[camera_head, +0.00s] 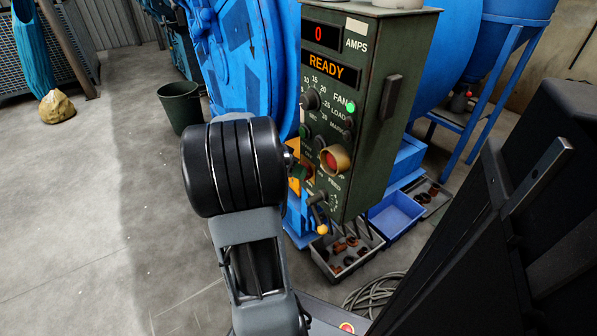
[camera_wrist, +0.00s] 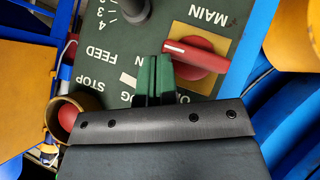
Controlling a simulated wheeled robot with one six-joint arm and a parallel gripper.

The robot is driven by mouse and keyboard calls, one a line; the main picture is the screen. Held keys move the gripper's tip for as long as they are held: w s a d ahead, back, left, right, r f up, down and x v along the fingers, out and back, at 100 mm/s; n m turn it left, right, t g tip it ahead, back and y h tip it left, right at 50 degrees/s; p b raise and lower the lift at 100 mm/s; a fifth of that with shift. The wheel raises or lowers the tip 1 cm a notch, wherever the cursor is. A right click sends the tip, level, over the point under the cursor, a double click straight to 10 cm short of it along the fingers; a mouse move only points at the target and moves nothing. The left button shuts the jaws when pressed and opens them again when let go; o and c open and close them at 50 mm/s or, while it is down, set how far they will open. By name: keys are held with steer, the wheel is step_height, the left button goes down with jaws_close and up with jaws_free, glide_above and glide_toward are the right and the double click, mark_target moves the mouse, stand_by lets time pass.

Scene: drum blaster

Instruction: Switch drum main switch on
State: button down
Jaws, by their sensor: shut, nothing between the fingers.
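The drum main switch (camera_wrist: 200,60) is a red rotary handle on a yellow plate, under the word MAIN in the wrist view. Its pale-tipped end points left in that view. My gripper (camera_wrist: 153,66) has green fingers, shut together and empty, with their tips just left of and below the handle's pale end. I cannot tell whether they touch it. In the head view my gripper (camera_head: 296,172) is at the lower left edge of the green control panel (camera_head: 366,125), and my wrist partly hides the switch area.
A red stop button (camera_head: 330,160) in a yellow collar is close by; it also shows in the wrist view (camera_wrist: 67,117). The feed lever (camera_head: 318,212) is below it. The display (camera_head: 331,69) reads READY. A blue drum machine (camera_head: 240,60) stands behind.

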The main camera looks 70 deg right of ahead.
steer(key=w+a+r+p, duration=0.4)
steer(key=a+r+p, duration=0.1)
steer(key=r, duration=0.6)
steer(key=shift+a, duration=0.4)
steer(key=w+a+r+n+t+y+p, duration=0.2)
steer(key=w+a+r+n+t+p, duration=0.1)
steer(key=a+r+n+p, duration=0.4)
steer(key=w+a+r+n+t+y+p, duration=0.1)
steer(key=w+a+r+n+t+p, duration=0.2)
steer(key=a+r+n+t+p, duration=0.2)
steer(key=w+a+r+n+t+y+p, duration=0.2)
steer(key=a+r+n+p, duration=0.8)
steer(key=a+r+p, duration=0.5)
steer(key=w+a+t+p, duration=0.1)
steer(key=a+t+p, duration=0.1)
steer(key=a+p, duration=0.2)
steer(key=shift+a+r+y+p, duration=0.15)
steer(key=shift+a+y+p, duration=0.2)
steer(key=shift+p, duration=0.3)
